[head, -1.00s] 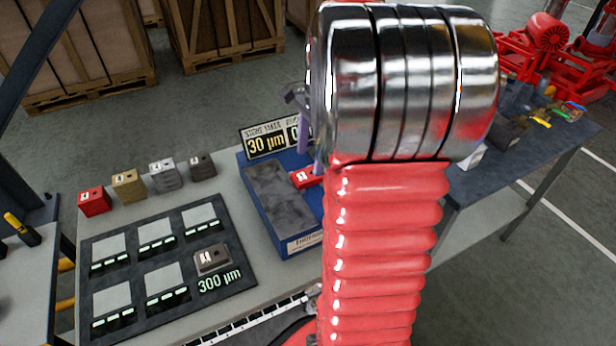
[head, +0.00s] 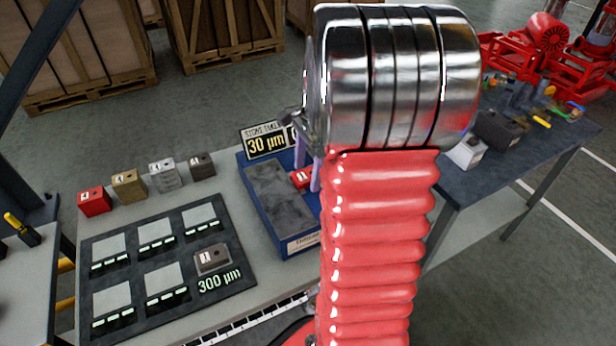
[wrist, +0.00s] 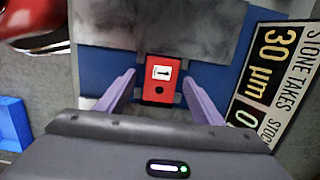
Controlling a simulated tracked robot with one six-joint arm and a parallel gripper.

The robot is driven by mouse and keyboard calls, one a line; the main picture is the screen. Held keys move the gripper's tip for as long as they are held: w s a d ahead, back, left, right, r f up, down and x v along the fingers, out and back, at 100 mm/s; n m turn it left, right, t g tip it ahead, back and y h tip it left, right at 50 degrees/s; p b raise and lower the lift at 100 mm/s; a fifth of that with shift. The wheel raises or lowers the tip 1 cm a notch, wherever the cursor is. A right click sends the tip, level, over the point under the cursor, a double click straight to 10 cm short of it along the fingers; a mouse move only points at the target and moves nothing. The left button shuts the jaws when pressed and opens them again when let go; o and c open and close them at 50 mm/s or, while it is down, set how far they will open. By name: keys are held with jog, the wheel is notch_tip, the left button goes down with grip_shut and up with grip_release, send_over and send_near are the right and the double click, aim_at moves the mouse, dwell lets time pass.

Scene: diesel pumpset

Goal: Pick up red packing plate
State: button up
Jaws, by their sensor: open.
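The red packing plate (wrist: 159,84) is a small red block with a white label marked 1 and a dark hole. It lies in the blue tray beside a grey stone slab, and part of it shows in the head view (head: 301,179). My gripper (wrist: 159,82) is open, with one purple finger on each side of the red plate. I cannot tell whether the fingers touch it. In the head view my red arm and its metal joint hide the right part of the tray.
The blue tray (head: 270,218) has a grey slab (head: 275,190) in it. A sign reading 30 µm (head: 266,143) stands behind it. To the left are a dark board (head: 150,255) with several pale squares and a row of blocks, including another red one (head: 94,200).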

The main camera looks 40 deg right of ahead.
jog(key=shift+c, duration=0.6)
jog(key=c, duration=1.4)
